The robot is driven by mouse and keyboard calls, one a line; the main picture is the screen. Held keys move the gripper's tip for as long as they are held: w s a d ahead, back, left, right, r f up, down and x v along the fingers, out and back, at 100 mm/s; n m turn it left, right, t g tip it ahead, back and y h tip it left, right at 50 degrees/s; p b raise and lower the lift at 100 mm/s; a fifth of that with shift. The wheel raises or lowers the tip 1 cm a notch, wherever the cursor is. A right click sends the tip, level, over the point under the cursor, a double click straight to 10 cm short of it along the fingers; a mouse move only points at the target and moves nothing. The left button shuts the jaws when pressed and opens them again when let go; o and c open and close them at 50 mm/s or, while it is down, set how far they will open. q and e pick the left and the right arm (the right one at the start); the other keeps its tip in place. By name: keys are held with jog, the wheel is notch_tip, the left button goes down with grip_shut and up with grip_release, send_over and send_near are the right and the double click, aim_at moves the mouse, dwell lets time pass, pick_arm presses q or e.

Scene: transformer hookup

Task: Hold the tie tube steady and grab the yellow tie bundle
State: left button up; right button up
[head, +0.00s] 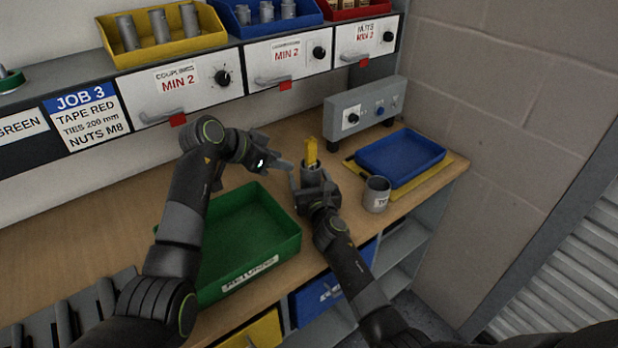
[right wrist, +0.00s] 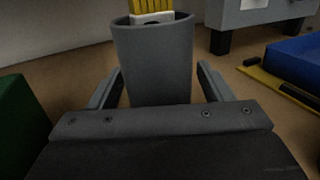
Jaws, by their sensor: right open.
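The tie tube (head: 312,176) is a grey upright cup on the bench. The yellow tie bundle (head: 311,151) stands in it and sticks out of the top. In the right wrist view the tube (right wrist: 155,62) is between my right gripper's fingers (right wrist: 160,88), with the bundle (right wrist: 151,7) cut off by the top edge and a pale band around it. My right gripper (head: 311,187) is open around the tube, and small gaps seem to show beside it. My left gripper (head: 279,160) is left of the bundle, apart from it and empty; its finger opening is unclear.
A green returns tray (head: 285,250) is at the front, left of the tube. A grey mug (head: 377,196) is to the right, before a blue tray (head: 436,158) on a yellow mat (head: 452,170). A grey switch box (head: 345,108) is behind. Labelled shelf bins line the back.

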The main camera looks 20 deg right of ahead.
jog(key=shift+w, duration=0.35)
jog(key=shift+c, duration=0.3)
jog(key=c, duration=1)
jog(key=shift+o, duration=0.2)
